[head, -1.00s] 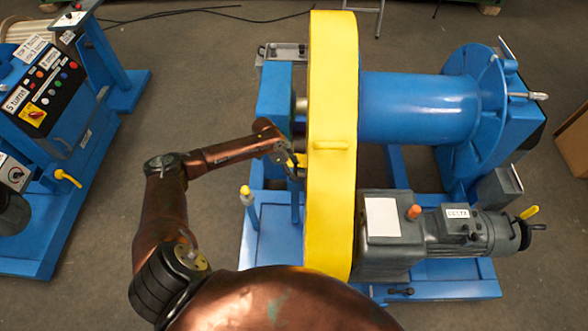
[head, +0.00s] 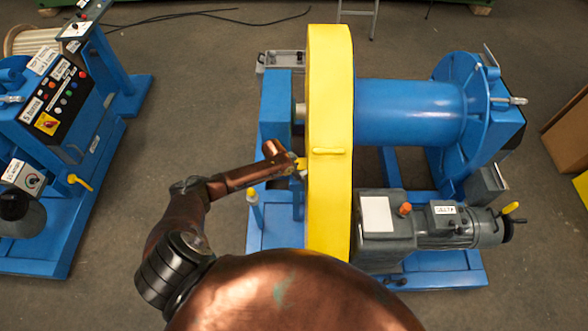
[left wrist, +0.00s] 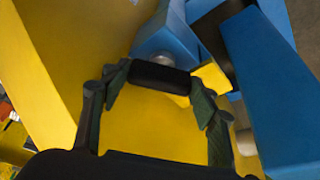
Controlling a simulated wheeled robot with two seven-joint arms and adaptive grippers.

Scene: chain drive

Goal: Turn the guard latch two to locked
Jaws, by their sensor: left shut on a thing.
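The tall yellow chain guard (head: 330,200) stands upright in the middle of the head view. My left gripper (head: 299,168) is at its left face, beside a small yellow latch piece (head: 301,163). In the left wrist view, the fingers of my left gripper (left wrist: 160,84) are shut on a black rounded latch handle (left wrist: 160,77) in front of the yellow guard (left wrist: 55,75). A yellow piece (left wrist: 211,77) shows just right of the fingertips. Whether the latch is locked cannot be told. My right gripper is not in view.
A blue frame (head: 275,110) stands close left of the guard, and a blue drum (head: 410,110) lies to its right. A grey motor (head: 450,225) sits at lower right. A control panel (head: 50,100) is at far left. Open floor (head: 190,80) lies between.

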